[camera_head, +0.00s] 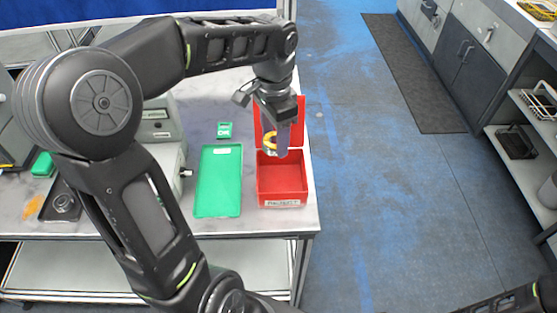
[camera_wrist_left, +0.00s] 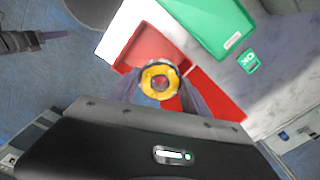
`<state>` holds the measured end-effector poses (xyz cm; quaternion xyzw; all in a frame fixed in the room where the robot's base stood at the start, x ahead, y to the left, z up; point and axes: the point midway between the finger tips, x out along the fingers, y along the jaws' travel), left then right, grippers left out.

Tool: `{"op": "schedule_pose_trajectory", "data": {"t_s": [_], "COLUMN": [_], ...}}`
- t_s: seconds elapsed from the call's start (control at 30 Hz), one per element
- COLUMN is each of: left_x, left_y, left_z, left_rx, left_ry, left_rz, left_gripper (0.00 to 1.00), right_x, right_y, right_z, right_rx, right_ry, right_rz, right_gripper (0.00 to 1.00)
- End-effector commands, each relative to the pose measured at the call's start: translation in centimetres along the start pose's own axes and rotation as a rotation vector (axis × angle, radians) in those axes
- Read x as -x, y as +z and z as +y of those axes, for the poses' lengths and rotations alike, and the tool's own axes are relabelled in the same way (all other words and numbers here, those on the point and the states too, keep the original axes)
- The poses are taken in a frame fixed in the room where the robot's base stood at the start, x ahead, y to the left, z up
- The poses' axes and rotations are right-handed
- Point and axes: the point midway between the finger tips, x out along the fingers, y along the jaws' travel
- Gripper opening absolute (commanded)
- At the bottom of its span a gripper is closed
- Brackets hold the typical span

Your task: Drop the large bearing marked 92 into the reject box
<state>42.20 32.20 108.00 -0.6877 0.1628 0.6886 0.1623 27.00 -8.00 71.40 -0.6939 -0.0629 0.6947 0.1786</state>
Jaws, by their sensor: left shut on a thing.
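My left gripper (camera_head: 276,148) is shut on a yellow bearing (camera_head: 269,143) and holds it over the red reject box. The bearing is a yellow ring with a dark centre in the left wrist view (camera_wrist_left: 159,80), between the two fingers (camera_wrist_left: 159,90). I cannot read a number on it. The red reject box (camera_head: 283,203) stands at the table's right edge, with its lid raised at the back and a label on its front. The box also shows below the bearing in the left wrist view (camera_wrist_left: 150,42). My right gripper is not clearly in view.
A green tray (camera_head: 218,182) lies left of the box, with a small green OK sign (camera_head: 224,130) behind it. A grey machine (camera_head: 160,130) stands further left. A dark tray (camera_head: 60,205) holds a metal ring part. Blue floor is open on the right.

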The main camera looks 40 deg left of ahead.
Motion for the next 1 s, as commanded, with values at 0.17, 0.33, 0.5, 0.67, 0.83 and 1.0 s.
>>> {"op": "schedule_pose_trajectory", "data": {"t_s": [0.17,0.33,0.5,0.67,0.83,1.0], "left_x": [-2.2,-2.7,-2.7,-2.7,-2.7,-2.7], "left_y": [0.0,0.0,0.0,0.0,0.0,0.0], "left_z": [0.0,0.0,0.0,0.0,0.0,0.0], "left_rx": [0.000,0.000,0.000,0.000,0.000,0.000], "left_ry": [-0.001,-0.001,-0.001,-0.001,-0.001,-0.001], "left_rz": [0.002,0.002,0.002,0.002,0.001,0.001], "left_gripper": [0.01,0.01,0.01,0.61,0.75,0.80], "right_x": [-1.8,-2.1,-2.0,-2.0,-2.0,-2.0], "right_y": [-0.1,-0.1,-0.1,-0.1,-0.1,-0.1], "right_z": [0.4,0.5,0.4,0.4,0.4,0.4], "right_rx": [0.003,0.004,0.004,0.004,0.004,0.004], "right_ry": [-0.005,-0.007,-0.008,-0.008,-0.008,-0.008], "right_rz": [0.005,0.007,0.007,0.007,0.007,0.007], "right_gripper": [0.36,0.36,0.36,0.36,0.36,0.36]}}
